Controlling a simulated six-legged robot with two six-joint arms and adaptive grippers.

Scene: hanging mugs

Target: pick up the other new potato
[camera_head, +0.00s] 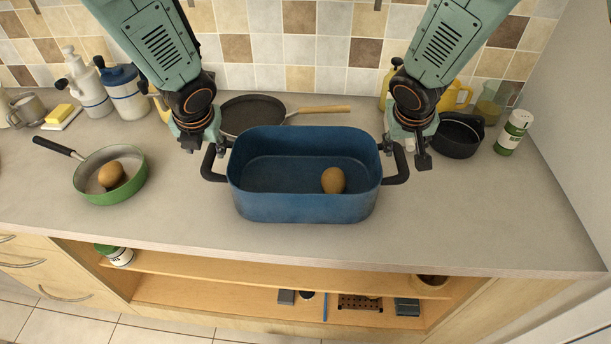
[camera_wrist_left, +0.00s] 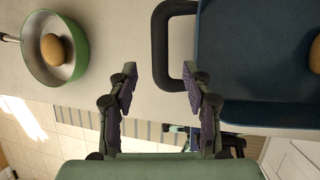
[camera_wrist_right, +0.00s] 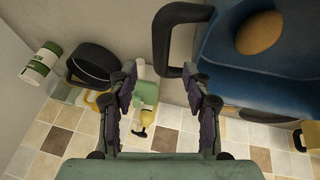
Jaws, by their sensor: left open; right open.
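One brown potato (camera_head: 111,174) lies in the green frying pan (camera_head: 136,188) at the left of the counter. It also shows in the left wrist view (camera_wrist_left: 52,49). Another potato (camera_head: 333,180) lies inside the blue roasting pot (camera_head: 300,211), right of its middle, and shows in the right wrist view (camera_wrist_right: 260,33). My left gripper (camera_head: 202,146) is open and empty near the pot's left handle (camera_head: 211,164). My right gripper (camera_head: 410,158) is open and empty near the pot's right handle (camera_head: 398,163).
A dark pan (camera_head: 253,112) with a wooden handle lies behind the pot. A black pot (camera_head: 459,136) and a green-and-white jar (camera_head: 513,133) stand at the right. White and blue canisters (camera_head: 123,92) and butter (camera_head: 60,113) stand at the back left. The front counter is clear.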

